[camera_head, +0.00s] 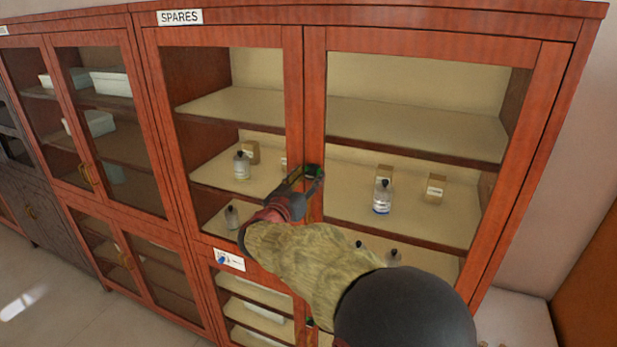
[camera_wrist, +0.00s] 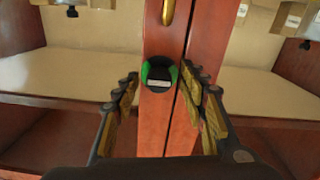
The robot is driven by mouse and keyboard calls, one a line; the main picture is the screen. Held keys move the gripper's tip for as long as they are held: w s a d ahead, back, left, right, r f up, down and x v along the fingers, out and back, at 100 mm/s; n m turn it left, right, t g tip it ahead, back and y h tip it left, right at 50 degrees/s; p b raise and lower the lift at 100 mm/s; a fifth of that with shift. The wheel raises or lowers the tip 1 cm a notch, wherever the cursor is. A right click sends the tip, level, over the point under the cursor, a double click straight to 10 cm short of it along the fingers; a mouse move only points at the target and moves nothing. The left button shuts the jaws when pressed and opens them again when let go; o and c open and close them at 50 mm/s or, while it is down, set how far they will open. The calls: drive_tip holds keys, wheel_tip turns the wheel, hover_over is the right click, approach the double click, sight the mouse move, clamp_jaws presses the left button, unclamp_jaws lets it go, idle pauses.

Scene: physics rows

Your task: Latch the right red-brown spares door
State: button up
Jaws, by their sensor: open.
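The spares cabinet stands under a white SPARES sign (camera_head: 180,17) in the head view. Its right red-brown door (camera_head: 540,115) has a wood frame around glass and looks shut or nearly shut against the left door (camera_head: 292,80). A round black-and-green latch knob (camera_head: 313,171) sits on the right door's inner stile. The wrist view is upside down; there the knob (camera_wrist: 158,73) shows a pale bar lying across it. My gripper (camera_head: 306,180) is at the knob, with open fingers on either side of it in the wrist view (camera_wrist: 160,95). Contact cannot be told.
A brass handle (camera_wrist: 169,10) is on the same stile, beyond the knob in the wrist view. Bottles (camera_head: 382,197) and small boxes (camera_head: 435,188) stand on shelves behind the glass. Another glazed cabinet (camera_head: 108,130) adjoins at left. Bare floor shows at lower left.

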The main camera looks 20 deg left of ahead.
drive_tip(key=shift+w, duration=0.1)
drive_tip(key=shift+c, duration=0.9)
clamp_jaws()
drive_tip(key=shift+m, duration=0.4)
drive_tip(key=m+b, duration=0.3)
drive_tip(key=m, duration=0.1)
drive_tip(key=shift+f+b, duration=0.15)
drive_tip(key=shift+b, duration=0.15)
drive_tip(key=m+b, duration=0.3)
drive_tip(key=m, duration=0.2)
drive_tip(key=m+b, duration=0.3)
drive_tip(key=m, duration=0.1)
drive_tip(key=shift+m+b, duration=0.3)
drive_tip(key=shift+b, duration=0.05)
drive_tip(key=shift+m+b, duration=1.3)
drive_tip(key=shift+m, duration=0.5)
